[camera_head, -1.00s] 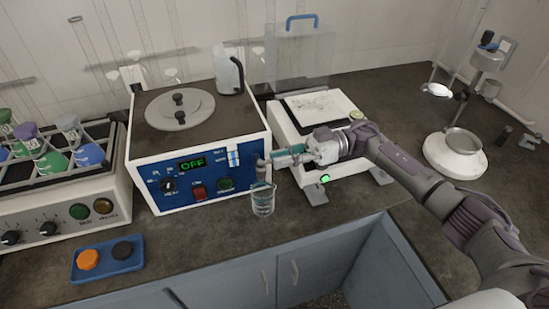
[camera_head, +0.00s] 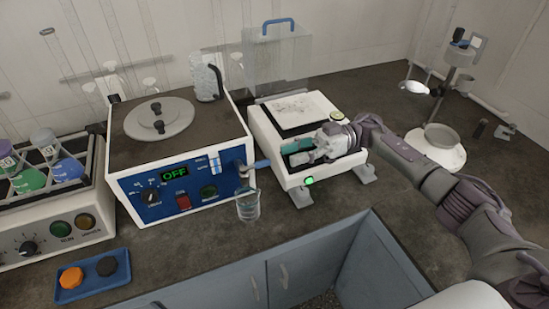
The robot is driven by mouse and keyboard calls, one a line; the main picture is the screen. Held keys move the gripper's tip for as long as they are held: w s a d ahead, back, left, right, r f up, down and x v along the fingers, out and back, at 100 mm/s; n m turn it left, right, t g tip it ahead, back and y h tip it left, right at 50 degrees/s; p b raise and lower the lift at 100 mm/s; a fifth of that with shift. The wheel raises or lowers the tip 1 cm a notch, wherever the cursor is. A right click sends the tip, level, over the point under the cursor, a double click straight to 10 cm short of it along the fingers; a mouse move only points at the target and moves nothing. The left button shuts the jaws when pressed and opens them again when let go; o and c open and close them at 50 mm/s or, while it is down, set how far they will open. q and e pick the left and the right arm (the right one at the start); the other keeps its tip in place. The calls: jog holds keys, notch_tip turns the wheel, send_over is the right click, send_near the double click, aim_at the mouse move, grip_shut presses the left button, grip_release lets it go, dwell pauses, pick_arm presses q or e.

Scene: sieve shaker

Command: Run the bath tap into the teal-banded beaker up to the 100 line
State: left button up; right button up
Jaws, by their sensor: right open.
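The bath (camera_head: 125,170) is a white box with a blue front panel and a display reading OFF. The clear beaker (camera_head: 248,206) stands under the tap and looks to hold pale bluish liquid. Its teal band, graduations and exact level are too small to read. My right gripper (camera_head: 292,154) is open and empty, to the right of the lever and apart from it, in front of the white balance-like device. My left gripper is out of view.
The white device (camera_head: 296,180) with a green light is behind and below my right gripper. A rack of capped tubes (camera_head: 40,172) is at left, and a blue tray (camera_head: 92,290) with two knobs is at front left. The counter in front of the beaker is clear.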

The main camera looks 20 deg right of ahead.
jog(key=shift+w+d, duration=0.2)
jog(key=shift+d, duration=2.05)
jog(key=shift+s+f, duration=0.1)
